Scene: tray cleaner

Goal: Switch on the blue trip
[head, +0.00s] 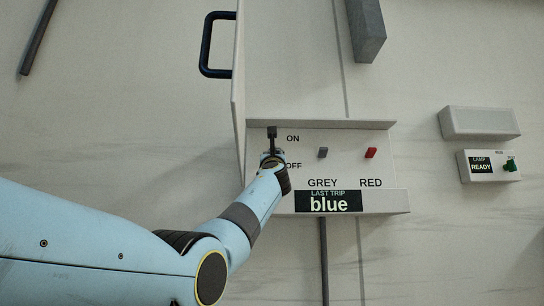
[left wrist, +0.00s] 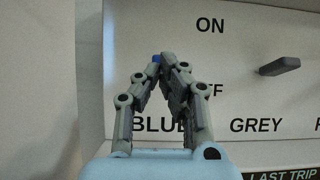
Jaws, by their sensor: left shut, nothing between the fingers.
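The trip panel (head: 345,172) has ON and OFF marks, with a grey lever (head: 322,152) and a red lever (head: 370,153). My left gripper (head: 272,132) is in front of its left column, fingers shut and empty. In the left wrist view, the closed fingertips (left wrist: 164,62) are over the column labelled BLUE. A small bit of the blue trip (left wrist: 156,58) shows at the fingertips, between the ON and OFF heights; the rest is hidden. I cannot tell whether they touch. The display (head: 328,202) reads "LAST TRIP blue". My right gripper is out of view.
An open door with a black handle (head: 207,45) stands at the panel's left side, close to my left arm. A small box (head: 489,166) at the right reads "LAMP READY" and has a green switch (head: 511,164). A grey lever also shows in the left wrist view (left wrist: 279,66).

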